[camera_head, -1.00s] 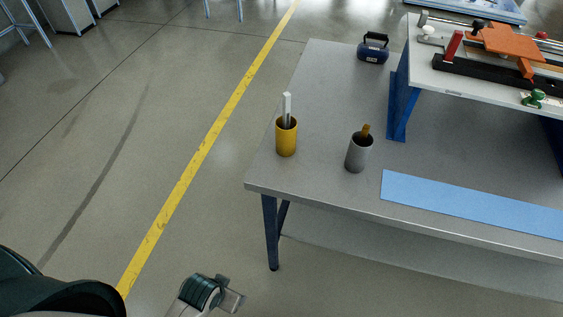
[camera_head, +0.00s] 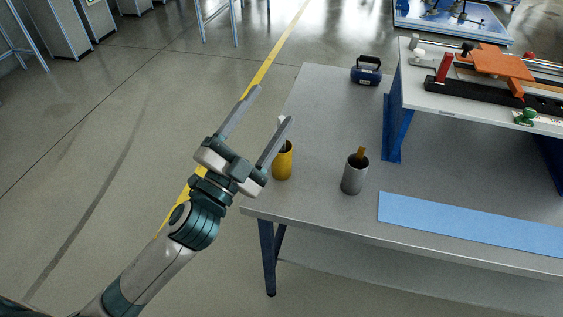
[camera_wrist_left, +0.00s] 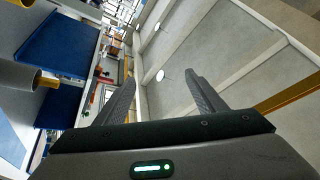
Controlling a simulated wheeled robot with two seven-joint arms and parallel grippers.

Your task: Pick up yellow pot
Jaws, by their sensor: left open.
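The yellow pot (camera_head: 283,164) stands upright near the left front corner of the grey table (camera_head: 318,110). A light-coloured thing stands up out of it, mostly hidden behind my finger. My left gripper (camera_head: 271,113) is open and empty, raised at the table's left edge. Its right finger overlaps the pot's upper left in the head view; I cannot tell the distance. In the left wrist view both fingers of the gripper (camera_wrist_left: 160,95) show apart with nothing between them. My right gripper is not in view.
A grey pot (camera_head: 354,178) with a brown thing in it stands to the right of the yellow pot. A blue mat (camera_head: 460,223) lies along the front edge. A dark blue object with a handle (camera_head: 366,71) stands at the back. A raised white shelf (camera_head: 450,103) carries an orange fixture.

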